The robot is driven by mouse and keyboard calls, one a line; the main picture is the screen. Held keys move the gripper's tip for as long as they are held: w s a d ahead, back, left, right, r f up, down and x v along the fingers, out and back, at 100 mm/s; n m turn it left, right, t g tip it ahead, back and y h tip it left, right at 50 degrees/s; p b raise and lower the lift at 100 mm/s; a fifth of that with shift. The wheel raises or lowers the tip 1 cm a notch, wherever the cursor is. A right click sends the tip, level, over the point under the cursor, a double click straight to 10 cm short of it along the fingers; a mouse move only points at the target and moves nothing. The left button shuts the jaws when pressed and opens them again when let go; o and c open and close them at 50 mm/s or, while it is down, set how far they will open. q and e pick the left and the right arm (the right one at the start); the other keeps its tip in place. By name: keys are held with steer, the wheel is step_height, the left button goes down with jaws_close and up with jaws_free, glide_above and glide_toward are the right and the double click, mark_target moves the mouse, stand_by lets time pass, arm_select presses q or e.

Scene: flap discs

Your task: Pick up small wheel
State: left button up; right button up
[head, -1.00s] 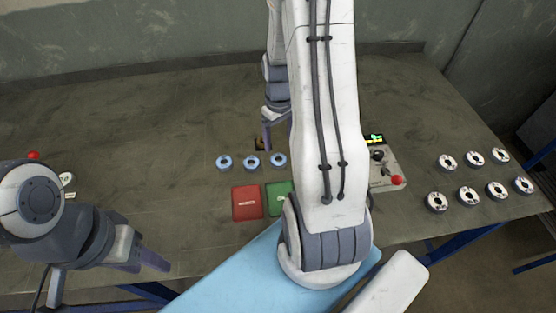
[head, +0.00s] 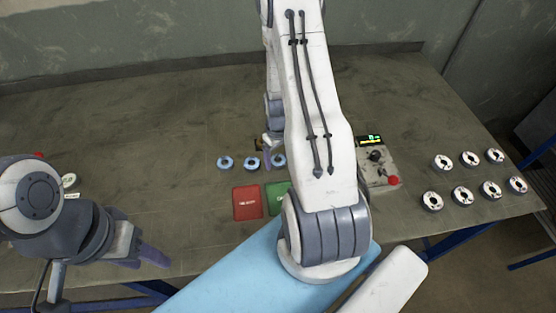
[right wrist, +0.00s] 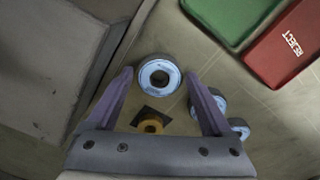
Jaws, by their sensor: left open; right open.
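Three small blue-faced wheels lie in a row on the table: a left one (head: 225,162), a middle one (head: 251,162) and a right one (head: 279,160). My right gripper (head: 273,160) is open and empty by the right one, partly hidden behind my right arm. In the right wrist view, that wheel (right wrist: 159,75) lies just ahead of and between the open fingertips (right wrist: 163,82). The other two wheels (right wrist: 208,102) are partly hidden by a finger. My left gripper (head: 152,257) is open and empty near the table's front left.
A red REJECT pad (head: 247,203) and a green pad (head: 275,196) lie in front of the wheels. A brass-coloured part (right wrist: 152,122) sits on a dark square. A control box (head: 378,168) and several white-and-dark wheels (head: 463,195) stand to the right.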

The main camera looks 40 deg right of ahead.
steer(key=c, duration=1.2)
steer(key=shift+r, duration=0.1)
